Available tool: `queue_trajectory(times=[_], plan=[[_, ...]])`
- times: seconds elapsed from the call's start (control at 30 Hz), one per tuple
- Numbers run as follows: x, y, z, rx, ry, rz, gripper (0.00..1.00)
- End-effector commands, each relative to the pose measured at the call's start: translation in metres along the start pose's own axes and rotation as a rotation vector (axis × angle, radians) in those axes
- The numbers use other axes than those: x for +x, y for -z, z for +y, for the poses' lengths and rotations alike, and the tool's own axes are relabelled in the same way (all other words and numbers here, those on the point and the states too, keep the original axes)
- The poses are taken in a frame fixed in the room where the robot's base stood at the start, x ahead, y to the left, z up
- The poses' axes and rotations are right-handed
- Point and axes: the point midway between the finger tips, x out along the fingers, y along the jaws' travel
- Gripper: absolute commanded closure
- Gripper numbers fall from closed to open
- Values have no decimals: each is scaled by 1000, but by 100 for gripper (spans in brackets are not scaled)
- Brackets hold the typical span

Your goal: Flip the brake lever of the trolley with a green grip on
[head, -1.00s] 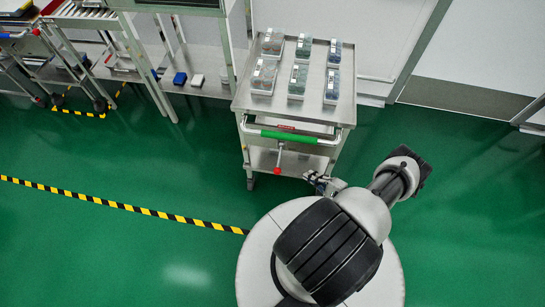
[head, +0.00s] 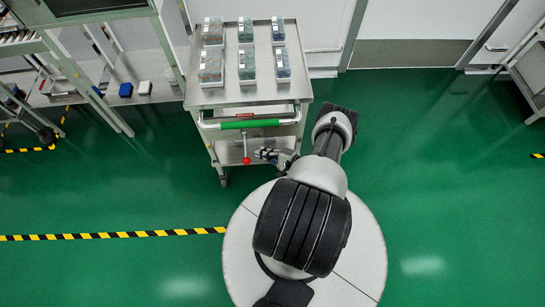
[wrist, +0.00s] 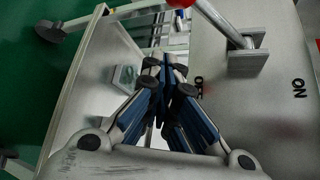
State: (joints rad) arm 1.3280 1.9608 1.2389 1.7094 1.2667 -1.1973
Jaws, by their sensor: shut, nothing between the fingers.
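The trolley with the green grip (head: 249,124) stands in front of me in the head view. Its brake lever (head: 246,150) has a red knob and hangs below the grip. In the wrist view the lever's metal rod (wrist: 219,25) rises from a bracket on a grey panel (wrist: 285,130) and leans up-left, towards the partly hidden label side and away from the "ON" mark (wrist: 299,87). The red knob is cut off by the top edge. My gripper (wrist: 166,62) is shut and empty, left of the rod and apart from it. In the head view my gripper (head: 264,153) is just right of the lever.
Trays of small parts (head: 247,66) stand on the trolley top. A bench (head: 100,85) with a blue box and a white box on its lower shelf is at left. A striped floor line (head: 110,236) runs left of my base. Green floor at right is clear.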

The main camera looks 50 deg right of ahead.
Motion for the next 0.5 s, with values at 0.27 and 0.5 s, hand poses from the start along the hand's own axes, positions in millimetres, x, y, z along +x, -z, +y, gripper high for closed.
queue_trajectory(times=[0.27, 0.5], plan=[[15, -23, -1, 4, -1, 1, 100], [10, -37, 0, 2, 0, 1, 100]])
